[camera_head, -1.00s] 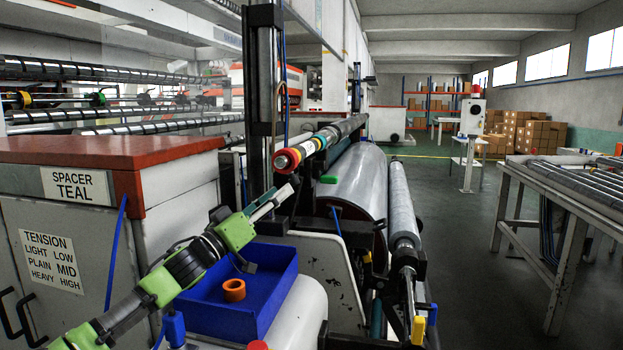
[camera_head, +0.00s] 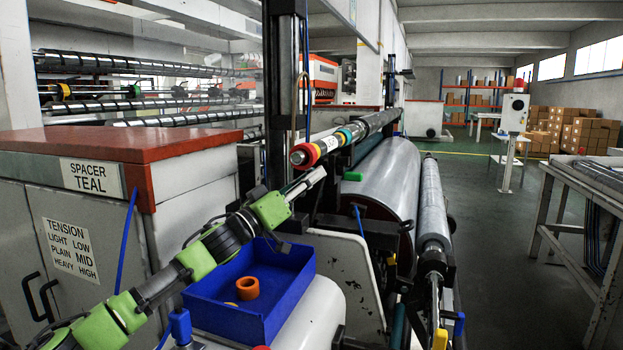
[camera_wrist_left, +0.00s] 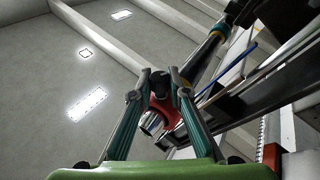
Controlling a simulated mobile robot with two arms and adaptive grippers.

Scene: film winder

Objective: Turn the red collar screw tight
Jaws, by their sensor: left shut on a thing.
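The red collar (camera_head: 312,150) sits near the front end of the shaft (camera_head: 372,124), behind the shaft's bright metal tip. It also shows in the left wrist view (camera_wrist_left: 170,112), with the metal end beside it. My left gripper (camera_head: 318,174) comes up from the lower left to just below the collar. In the left wrist view, its fingertips (camera_wrist_left: 161,78) close around a small dark piece at the collar, apparently the collar screw (camera_wrist_left: 160,84). The fingers partly hide the screw, so its seating cannot be told. My right gripper is not in view.
A blue bin (camera_head: 262,318) holding an orange ring (camera_head: 247,288) lies below my left arm. A grey cabinet with a red top (camera_head: 110,143) stands at left. A large film roll (camera_head: 375,185) lies behind the collar. The aisle at right is open.

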